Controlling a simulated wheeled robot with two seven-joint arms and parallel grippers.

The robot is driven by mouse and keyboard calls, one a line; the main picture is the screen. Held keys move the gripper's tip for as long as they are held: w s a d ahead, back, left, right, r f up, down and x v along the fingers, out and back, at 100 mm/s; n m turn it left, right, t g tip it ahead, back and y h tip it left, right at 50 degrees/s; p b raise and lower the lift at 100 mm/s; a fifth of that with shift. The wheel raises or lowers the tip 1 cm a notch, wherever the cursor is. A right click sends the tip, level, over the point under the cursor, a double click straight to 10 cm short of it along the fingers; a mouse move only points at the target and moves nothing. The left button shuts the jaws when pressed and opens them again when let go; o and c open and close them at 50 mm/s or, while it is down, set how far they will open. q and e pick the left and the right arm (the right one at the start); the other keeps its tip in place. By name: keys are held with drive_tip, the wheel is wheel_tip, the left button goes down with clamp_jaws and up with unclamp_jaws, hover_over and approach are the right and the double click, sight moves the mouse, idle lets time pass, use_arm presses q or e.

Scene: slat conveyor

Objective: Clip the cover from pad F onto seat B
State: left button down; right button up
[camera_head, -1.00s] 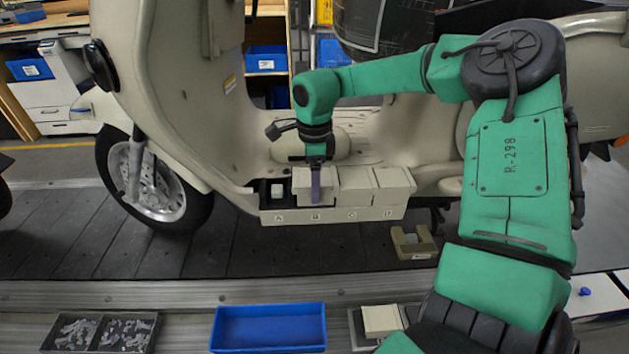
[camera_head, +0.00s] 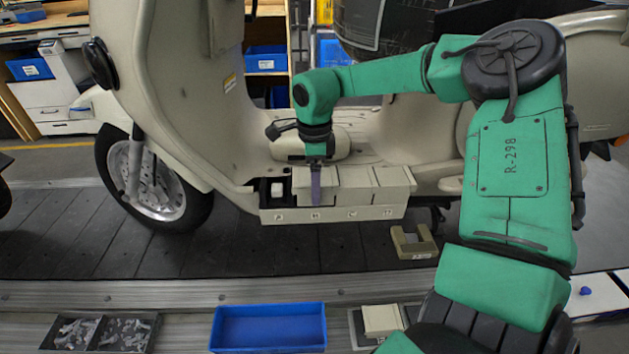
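A light grey box (camera_head: 290,216) with a row of lettered seats stands on the scooter's footboard side. Its leftmost seat is uncovered, with a small white part (camera_head: 277,188) in a dark recess. Beside it, a pale cover (camera_head: 300,183) sits at seat B, seemingly level with the covers (camera_head: 374,180) to its right. My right gripper (camera_head: 315,185) points down at the seat B cover, one purple finger across its front. The other finger is hidden, so I cannot tell whether it grips. Another pale cover (camera_head: 382,319) lies on a pad at the front edge. My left gripper is out of view.
A blue tray (camera_head: 268,327) is empty, and a dark bin (camera_head: 103,332) holds small grey parts. A tan notched bracket (camera_head: 413,243) lies on the dark slats (camera_head: 300,245). The scooter body (camera_head: 170,90) rises close behind and left of my gripper.

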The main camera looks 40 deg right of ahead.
drive_tip(key=shift+w+r, duration=0.15)
drive_tip(key=shift+r, duration=0.6)
use_arm(q)
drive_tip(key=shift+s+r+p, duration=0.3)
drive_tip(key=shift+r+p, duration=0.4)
drive_tip(key=shift+p, duration=0.2)
use_arm(e)
wheel_tip(320, 180, up, 13)
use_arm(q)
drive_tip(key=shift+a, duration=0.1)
